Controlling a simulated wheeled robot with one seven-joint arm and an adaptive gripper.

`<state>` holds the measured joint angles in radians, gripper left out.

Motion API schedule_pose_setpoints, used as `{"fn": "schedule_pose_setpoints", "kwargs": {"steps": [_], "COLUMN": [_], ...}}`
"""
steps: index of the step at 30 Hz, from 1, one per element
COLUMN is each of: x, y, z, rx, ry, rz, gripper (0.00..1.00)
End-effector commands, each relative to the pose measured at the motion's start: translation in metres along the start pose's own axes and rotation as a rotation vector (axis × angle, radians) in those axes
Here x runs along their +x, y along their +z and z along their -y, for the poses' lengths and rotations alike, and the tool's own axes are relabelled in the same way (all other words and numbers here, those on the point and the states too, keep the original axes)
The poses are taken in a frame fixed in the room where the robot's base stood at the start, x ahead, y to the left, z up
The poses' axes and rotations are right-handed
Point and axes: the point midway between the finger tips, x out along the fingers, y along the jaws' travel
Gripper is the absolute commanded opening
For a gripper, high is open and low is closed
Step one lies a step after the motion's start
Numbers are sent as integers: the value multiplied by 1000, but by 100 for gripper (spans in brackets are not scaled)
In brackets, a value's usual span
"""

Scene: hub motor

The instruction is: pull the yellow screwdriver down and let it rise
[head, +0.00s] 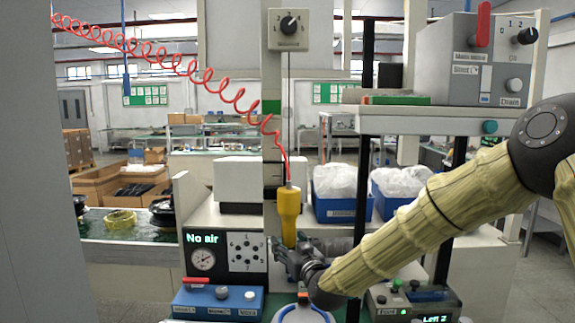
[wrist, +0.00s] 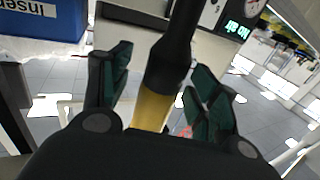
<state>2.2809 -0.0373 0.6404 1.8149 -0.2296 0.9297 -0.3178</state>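The yellow screwdriver (head: 289,213) hangs upright below a red coiled hose, in the middle of the head view. Its lower end is hidden behind my gripper (head: 290,252), which is at its lower part. In the wrist view the screwdriver's yellow body (wrist: 152,108) and black part stand between the two green-padded fingers of my gripper (wrist: 158,88). The fingers are spread, with a visible gap on each side of the tool. I cannot see either finger pressing on it.
Blue bins with white bags (head: 342,205) stand behind to the right. A panel reading "No air" (head: 213,262) and a blue control box (head: 218,302) are left of my gripper. A shelf with a grey control box (head: 486,65) is at upper right. A round blue-rimmed fixture (head: 303,314) lies below.

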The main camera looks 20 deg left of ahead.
Motion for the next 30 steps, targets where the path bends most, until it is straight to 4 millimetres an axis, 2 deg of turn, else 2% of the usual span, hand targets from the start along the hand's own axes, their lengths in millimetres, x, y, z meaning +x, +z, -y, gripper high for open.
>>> {"fn": "schedule_pose_setpoints", "kwargs": {"steps": [8,30], "x": [-5,-82], "y": [-1,-8], "z": [3,35], "rx": [-1,0], "ry": [-1,-1], "rz": [0,-1], "gripper": [61,61]}}
